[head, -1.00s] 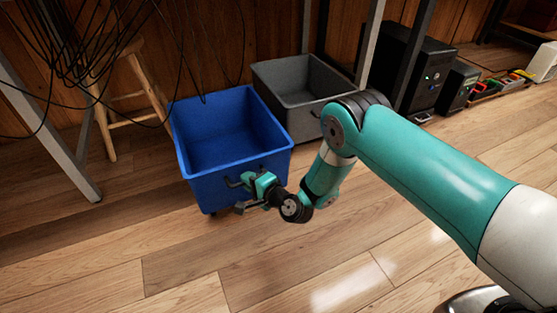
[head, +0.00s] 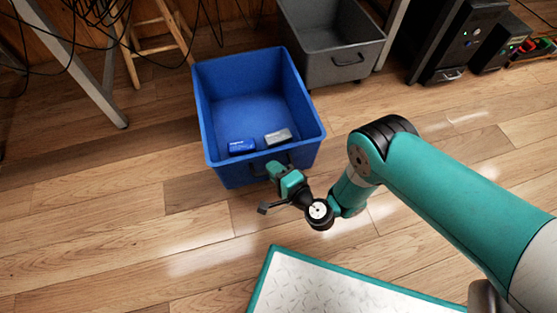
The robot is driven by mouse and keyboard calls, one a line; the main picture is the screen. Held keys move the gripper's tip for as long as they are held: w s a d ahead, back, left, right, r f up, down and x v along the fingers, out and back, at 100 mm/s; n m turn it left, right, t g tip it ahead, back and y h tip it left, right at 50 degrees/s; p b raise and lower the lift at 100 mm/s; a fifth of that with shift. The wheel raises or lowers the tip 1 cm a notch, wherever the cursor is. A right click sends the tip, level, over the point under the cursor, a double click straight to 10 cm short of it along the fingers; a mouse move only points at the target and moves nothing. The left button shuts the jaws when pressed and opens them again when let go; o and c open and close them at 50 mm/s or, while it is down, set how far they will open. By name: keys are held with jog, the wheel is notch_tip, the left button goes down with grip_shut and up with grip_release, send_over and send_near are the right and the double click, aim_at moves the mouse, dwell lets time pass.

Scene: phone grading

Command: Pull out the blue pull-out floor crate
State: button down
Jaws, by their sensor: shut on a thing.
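The blue floor crate (head: 217,122) stands on the wooden floor at the upper middle of the head view, open at the top. A small blue box (head: 241,145) and a small grey box (head: 277,137) lie inside it, near its front wall. My gripper (head: 270,187) is at the crate's front wall, shut on the crate's dark handle. The fingers and my wrist hide part of that handle.
A grey crate (head: 330,73) stands behind and to the right. A table leg (head: 85,75), a wooden stool (head: 128,50) and hanging cables are at the upper left. Black computer towers (head: 458,40) stand at the upper right. A teal-edged white panel (head: 330,290) is at the bottom. Floor on the left is clear.

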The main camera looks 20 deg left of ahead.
jog(key=c, duration=1.2)
grip_release()
jog(key=d+r+p, duration=0.1)
jog(key=p, duration=0.2)
jog(key=shift+s+d, duration=0.1)
jog(key=shift+s, duration=0.25)
jog(key=p+v, duration=1)
jog(key=p, duration=0.1)
jog(key=p+v, duration=0.5)
jog(key=p, duration=0.1)
jog(key=shift+s+d+f, duration=0.25)
jog(key=shift+d, duration=0.15)
